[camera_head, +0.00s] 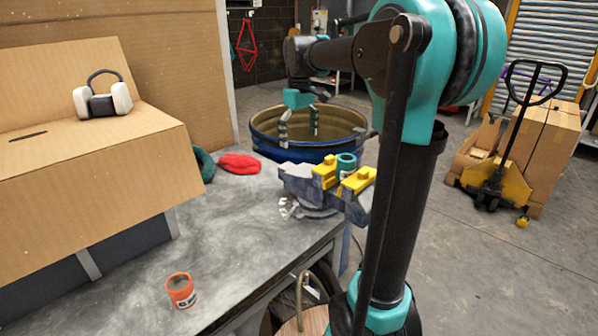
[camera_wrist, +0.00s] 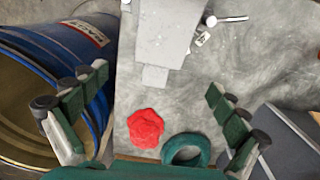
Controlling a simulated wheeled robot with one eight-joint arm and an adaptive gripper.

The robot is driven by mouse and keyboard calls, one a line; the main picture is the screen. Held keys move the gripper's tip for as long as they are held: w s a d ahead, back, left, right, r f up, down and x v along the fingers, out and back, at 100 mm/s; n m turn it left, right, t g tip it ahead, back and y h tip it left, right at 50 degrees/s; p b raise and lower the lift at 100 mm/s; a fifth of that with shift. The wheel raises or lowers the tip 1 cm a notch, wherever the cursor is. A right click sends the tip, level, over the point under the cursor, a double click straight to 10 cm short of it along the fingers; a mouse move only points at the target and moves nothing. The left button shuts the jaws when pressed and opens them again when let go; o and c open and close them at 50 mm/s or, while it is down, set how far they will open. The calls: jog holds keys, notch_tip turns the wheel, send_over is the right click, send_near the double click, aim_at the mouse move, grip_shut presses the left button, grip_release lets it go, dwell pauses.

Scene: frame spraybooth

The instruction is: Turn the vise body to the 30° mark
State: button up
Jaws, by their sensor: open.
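The vise (camera_head: 298,182) stands at the far right corner of the workbench. It is blue-grey, with yellow jaw pads (camera_head: 358,181) and a teal cylinder (camera_head: 346,163) between them. Its base is partly visible, but I cannot read any angle marks. In the wrist view, a plain light grey block (camera_wrist: 168,32), which seems to be part of the vise, lies ahead of the fingers, with a shiny bar (camera_wrist: 232,19) beside it. My gripper (camera_head: 299,128) is open and empty, above and behind the vise, apart from it. Its spread fingers also show in the wrist view (camera_wrist: 156,76).
A blue drum (camera_head: 262,148) stands behind the bench. A red cloth (camera_head: 240,163) and a teal ring (camera_wrist: 188,150) lie near the vise.

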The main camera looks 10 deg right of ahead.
aim_at(294, 173)
notch_tip(294, 173, down, 12)
jog(key=shift+r, duration=0.1)
jog(key=shift+c, duration=0.4)
jog(key=c, duration=1.6)
jog(key=shift+s+a+n, duration=0.15)
jog(key=shift+s+n, duration=0.05)
jog(key=shift+n, duration=0.1)
jog(key=shift+s+a+n, duration=0.5)
jog(key=shift+n, duration=0.6)
jog(key=shift+s+a+n, duration=0.25)
jog(key=shift+s+n, duration=0.15)
jog(key=shift+n, duration=0.3)
jog(key=shift+s+a+n, duration=0.25)
jog(key=shift+s+n, duration=0.1)
jog(key=shift+n, duration=0.35)
jog(key=shift+s, duration=0.1)
